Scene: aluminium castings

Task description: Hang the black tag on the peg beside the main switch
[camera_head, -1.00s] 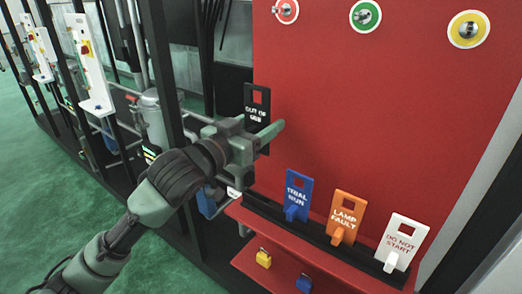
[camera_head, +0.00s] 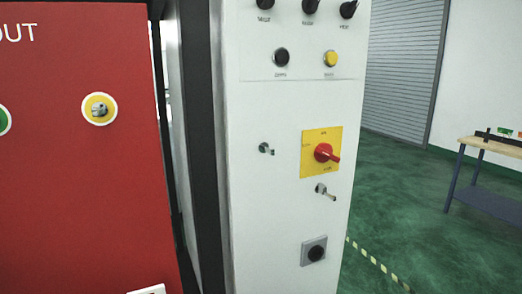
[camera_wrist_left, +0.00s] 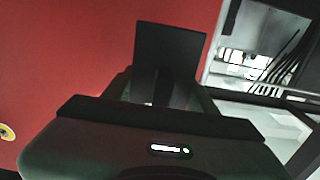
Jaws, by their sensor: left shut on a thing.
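The main switch (camera_head: 323,153) is a red rotary handle on a yellow plate on the white cabinet front in the head view. One metal peg (camera_head: 266,149) sticks out left of the yellow plate, and another peg (camera_head: 326,191) sticks out just below it. Both look bare. The black tag (camera_wrist_left: 168,55) stands up in the left wrist view in front of the red board. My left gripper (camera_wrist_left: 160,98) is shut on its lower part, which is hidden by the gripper. The tag's lettering is not visible. My right gripper is in neither view.
The red board (camera_head: 75,190) with a yellow-ringed peg (camera_head: 99,109) stands left of the white cabinet (camera_head: 275,220). Knobs and buttons sit above the switch, and a square grey fitting (camera_head: 314,251) sits below. A workbench (camera_head: 490,150) stands at the right, with open green floor before it.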

